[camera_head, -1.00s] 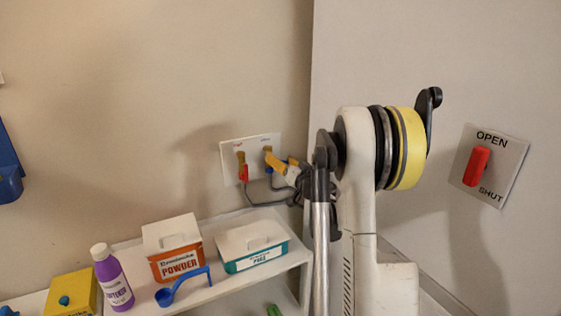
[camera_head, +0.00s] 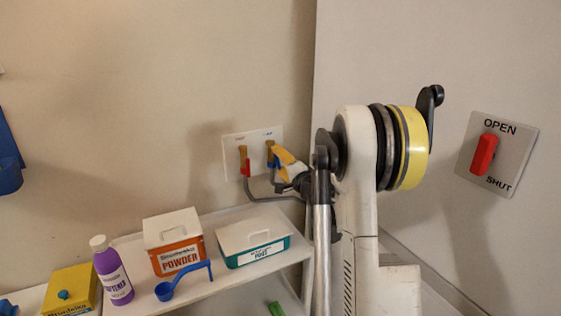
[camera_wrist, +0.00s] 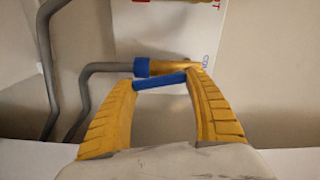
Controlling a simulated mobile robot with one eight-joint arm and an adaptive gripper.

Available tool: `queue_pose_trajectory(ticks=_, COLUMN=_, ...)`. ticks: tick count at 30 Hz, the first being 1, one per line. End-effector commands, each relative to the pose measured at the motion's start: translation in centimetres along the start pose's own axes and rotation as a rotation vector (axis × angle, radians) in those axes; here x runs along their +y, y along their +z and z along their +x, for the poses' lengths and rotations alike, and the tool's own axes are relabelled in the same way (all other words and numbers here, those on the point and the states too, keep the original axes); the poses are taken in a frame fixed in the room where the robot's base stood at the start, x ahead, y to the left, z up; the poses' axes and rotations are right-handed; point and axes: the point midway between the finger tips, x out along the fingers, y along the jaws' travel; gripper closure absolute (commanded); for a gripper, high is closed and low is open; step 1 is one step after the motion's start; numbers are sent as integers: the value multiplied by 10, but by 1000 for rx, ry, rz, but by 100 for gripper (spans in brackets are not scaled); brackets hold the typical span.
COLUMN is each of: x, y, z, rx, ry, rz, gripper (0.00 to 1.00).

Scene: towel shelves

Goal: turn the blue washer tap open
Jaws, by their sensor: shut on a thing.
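The blue washer tap handle (camera_wrist: 161,81) is a short bar between my gripper's (camera_wrist: 162,79) two yellow ribbed fingertips in the wrist view. My gripper is shut on it, with one tip at each end. The bar lies nearly parallel to the brass tap body (camera_wrist: 174,67), which has a blue collar (camera_wrist: 142,67) joined to a grey pipe. In the head view the blue tap (camera_head: 273,161) is on a white wall plate (camera_head: 253,139), partly covered by my gripper (camera_head: 279,160). A brass tap with a red handle (camera_head: 246,170) is to its left.
A red wall switch (camera_head: 484,154) marked OPEN and SHUT is at right.

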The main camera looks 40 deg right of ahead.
Motion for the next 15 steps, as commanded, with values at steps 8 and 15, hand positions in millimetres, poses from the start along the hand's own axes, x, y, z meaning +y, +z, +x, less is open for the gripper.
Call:
queue_pose_trajectory(ticks=8, x=2, y=5, z=-1, rx=-1, ry=1, rz=158, gripper=68)
queue_pose_trajectory(ticks=15, x=2, y=7, z=-1, rx=-1, ry=1, rz=226, gripper=68)
